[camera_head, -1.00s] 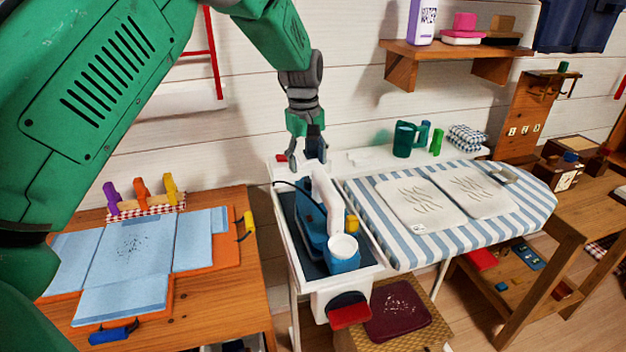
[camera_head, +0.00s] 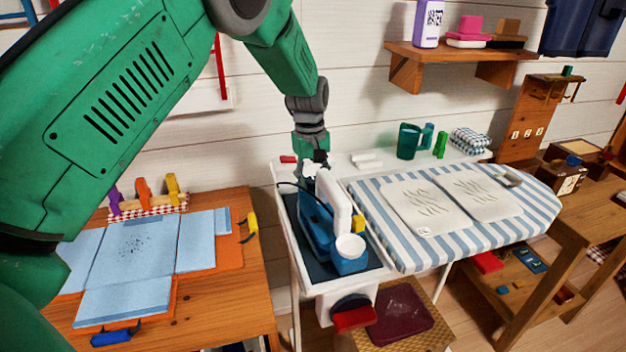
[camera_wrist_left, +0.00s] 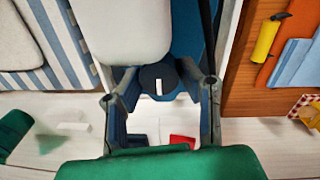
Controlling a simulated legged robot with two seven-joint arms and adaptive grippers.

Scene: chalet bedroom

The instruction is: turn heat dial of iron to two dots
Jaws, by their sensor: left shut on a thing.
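The iron (camera_head: 318,222), blue with a white handle (camera_head: 340,208) and a white round cap at its near end, rests on a dark mat in a white tray (camera_head: 345,285). In the left wrist view, its heat dial (camera_wrist_left: 147,74) is a dark blue disc with a white pointer line that runs up and down the picture. My left gripper (camera_head: 313,172) has come down onto the far end of the iron. The dots around the dial cannot be made out. My right gripper is not in view.
The striped ironing board (camera_head: 400,250) with two pale folded cloths lies right of the tray. A wooden table (camera_head: 225,290) with light blue cloth on an orange board is at left.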

